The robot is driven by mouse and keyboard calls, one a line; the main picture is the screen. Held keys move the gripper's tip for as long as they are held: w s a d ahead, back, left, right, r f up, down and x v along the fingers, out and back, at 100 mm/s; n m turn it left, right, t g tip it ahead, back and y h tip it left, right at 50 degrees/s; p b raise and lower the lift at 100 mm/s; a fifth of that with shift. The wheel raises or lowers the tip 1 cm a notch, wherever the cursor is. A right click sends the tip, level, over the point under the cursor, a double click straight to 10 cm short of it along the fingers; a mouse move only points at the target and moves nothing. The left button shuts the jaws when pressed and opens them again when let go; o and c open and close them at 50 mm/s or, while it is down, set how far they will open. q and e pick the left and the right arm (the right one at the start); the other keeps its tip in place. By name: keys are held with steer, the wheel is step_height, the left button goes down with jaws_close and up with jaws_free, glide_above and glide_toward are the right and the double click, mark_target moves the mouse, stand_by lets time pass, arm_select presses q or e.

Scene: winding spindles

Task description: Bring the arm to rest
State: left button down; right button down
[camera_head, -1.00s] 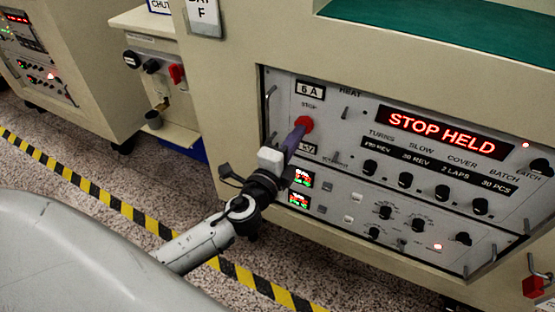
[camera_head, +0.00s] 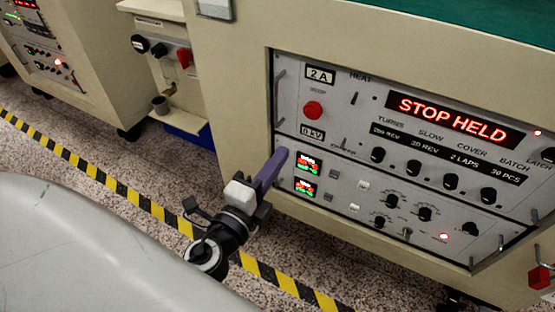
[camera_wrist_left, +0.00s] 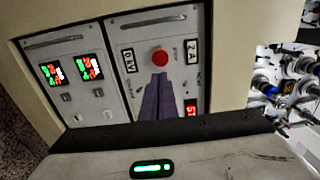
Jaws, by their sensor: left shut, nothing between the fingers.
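My left gripper (camera_head: 281,156) has purple fingers, pressed together and empty. In the head view it is in front of the panel's left edge, below and left of the red STOP button (camera_head: 313,110). In the left wrist view the closed fingers (camera_wrist_left: 159,76) point at the panel, with their tips just below the red button (camera_wrist_left: 159,58) in the picture. I cannot tell how wide the gap to the panel is. The display (camera_head: 454,119) reads STOP HELD in red. My right gripper is not in view.
The control panel has several black knobs (camera_head: 450,182), metal handles (camera_head: 279,97) and two small lit meters (camera_head: 308,163). Another beige machine (camera_head: 85,65) stands at left. Black-and-yellow tape (camera_head: 80,164) crosses the open speckled floor.

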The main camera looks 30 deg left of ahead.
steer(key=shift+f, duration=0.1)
